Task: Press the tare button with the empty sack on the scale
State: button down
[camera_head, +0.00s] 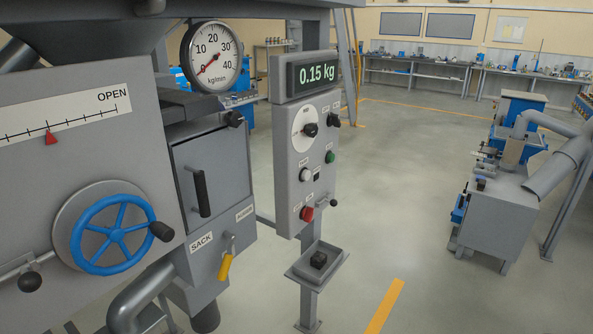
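A grey control panel (305,165) stands on a post right of the silo machine. Its display (311,73) reads 0.15 kg. The panel carries a dark knob on a white dial (307,130), a green button (330,157), a white button (305,174) and a red button (307,214). Their small labels are too small to read, so I cannot tell which is the tare button. A dark spout (206,318) shows below the SACK label, cut by the bottom edge. I see no sack or scale platform. My gripper is not in view.
A small tray (302,274) with a black block (318,260) is mounted on the panel's post. A blue handwheel (105,234), a yellow-handled lever (225,266) and a round kg/min gauge (211,57) are on the machine. Open floor lies right of the post.

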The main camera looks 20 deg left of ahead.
aim_at(306, 174)
jog(key=u, duration=0.3)
jog(key=i, duration=0.6)
jog(key=u, duration=1.05)
jog(key=i, duration=0.75)
jog(key=u, duration=0.45)
